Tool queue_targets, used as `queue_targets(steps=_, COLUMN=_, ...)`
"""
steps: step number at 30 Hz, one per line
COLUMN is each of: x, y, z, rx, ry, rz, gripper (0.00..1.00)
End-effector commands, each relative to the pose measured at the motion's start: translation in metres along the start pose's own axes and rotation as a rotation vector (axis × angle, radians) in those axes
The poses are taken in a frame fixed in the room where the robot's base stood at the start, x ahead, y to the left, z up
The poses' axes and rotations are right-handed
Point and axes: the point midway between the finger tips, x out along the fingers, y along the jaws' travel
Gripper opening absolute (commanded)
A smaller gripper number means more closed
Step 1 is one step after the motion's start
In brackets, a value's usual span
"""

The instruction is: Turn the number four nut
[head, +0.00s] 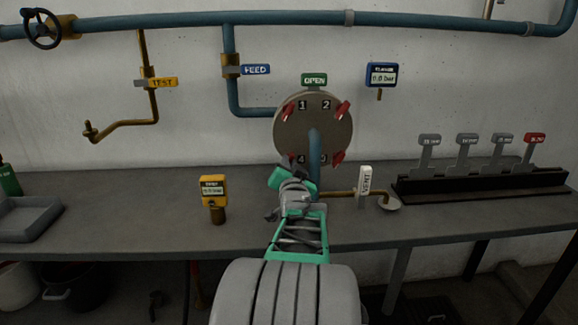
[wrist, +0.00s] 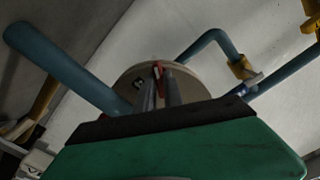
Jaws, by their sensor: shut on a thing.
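The round grey-brown flange disc (head: 313,125) stands at the wall with number plates and red nuts near its rim. The number four plate (head: 301,159) is at its lower left. My gripper (head: 288,168) reaches up to that spot and hides most of the number four nut (head: 283,160). In the wrist view two grey fingers (wrist: 160,92) meet the disc, with the red of the number four nut (wrist: 160,69) at their tips. The gripper is shut on this nut. The other red nuts, at upper left (head: 288,110), upper right (head: 343,109) and lower right (head: 339,157), are free.
A blue pipe (head: 315,150) comes out of the disc close to my gripper. A white VENT tag (head: 365,180) and brass pipe stand at right. A yellow gauge (head: 212,191) stands on the grey bench (head: 130,205). A green OPEN sign (head: 314,79) sits above the disc.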

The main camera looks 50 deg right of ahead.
Motion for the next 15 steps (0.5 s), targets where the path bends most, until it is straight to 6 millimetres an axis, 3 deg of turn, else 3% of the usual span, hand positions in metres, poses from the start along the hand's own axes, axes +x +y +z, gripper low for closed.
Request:
queue_targets(steps=6, x=0.0, y=-0.0001, z=-0.0013, rx=0.001, ry=0.002, rz=0.0, gripper=0.0)
queue_targets(steps=7, x=0.0, y=-0.0002, z=-0.0014, rx=0.001, ry=0.002, rz=0.0, gripper=0.13)
queue_targets(steps=15, x=0.0, y=-0.0001, z=-0.0007, rx=0.0, ry=0.001, rz=0.0, gripper=0.34)
